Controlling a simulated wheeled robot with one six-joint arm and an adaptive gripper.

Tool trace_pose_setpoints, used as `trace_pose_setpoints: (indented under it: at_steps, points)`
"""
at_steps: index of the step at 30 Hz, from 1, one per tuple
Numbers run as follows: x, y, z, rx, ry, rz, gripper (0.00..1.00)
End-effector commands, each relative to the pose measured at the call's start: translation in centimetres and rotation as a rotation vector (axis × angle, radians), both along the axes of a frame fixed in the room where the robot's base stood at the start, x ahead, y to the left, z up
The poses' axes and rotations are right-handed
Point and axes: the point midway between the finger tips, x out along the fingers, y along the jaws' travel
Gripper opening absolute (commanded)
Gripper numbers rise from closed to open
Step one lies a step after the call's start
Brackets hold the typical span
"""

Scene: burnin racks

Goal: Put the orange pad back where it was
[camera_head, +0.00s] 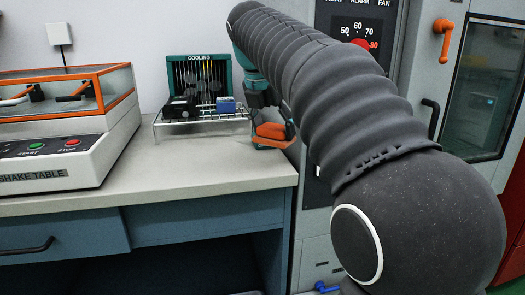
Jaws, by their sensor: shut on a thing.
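The orange pad (274,131) is at the right end of the counter, below the end of my arm. My gripper (264,116) is shut on the pad, with the arm reaching over from the right. The pad appears tilted. I cannot tell whether it touches the counter or hangs just above it. The fingertips are small and partly hidden by the arm and the pad.
A wire cooling rack (205,121) beside the pad holds a black block (180,107) and a blue block (226,104) before a teal cooling unit (199,62). A shake table (60,140) stands left. The counter's front (210,172) is clear. A cabinet (485,85) stands right.

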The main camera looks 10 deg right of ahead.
Motion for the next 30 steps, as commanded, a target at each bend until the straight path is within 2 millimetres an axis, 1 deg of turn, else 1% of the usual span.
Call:
trace_pose_setpoints:
  at_steps: [1, 3, 6, 9, 14, 21, 30]
  points:
    - [1.1, 0.3, -0.8, 0.0, 0.003, 0.001, 0.44]
    - [2.3, 0.6, -1.5, -0.001, 0.002, 0.002, 0.44]
    - [3.5, 0.9, -2.2, -0.001, 0.002, 0.002, 0.44]
    - [4.2, 1.2, -2.6, 0.0, 0.0, 0.003, 0.44]
    - [4.4, 1.4, -3.4, 0.0, 0.0, 0.005, 0.44]
    - [4.3, 1.4, -6.6, -0.001, 0.001, 0.006, 0.44]
    - [4.4, 1.4, -6.7, 0.001, -0.001, 0.006, 0.44]
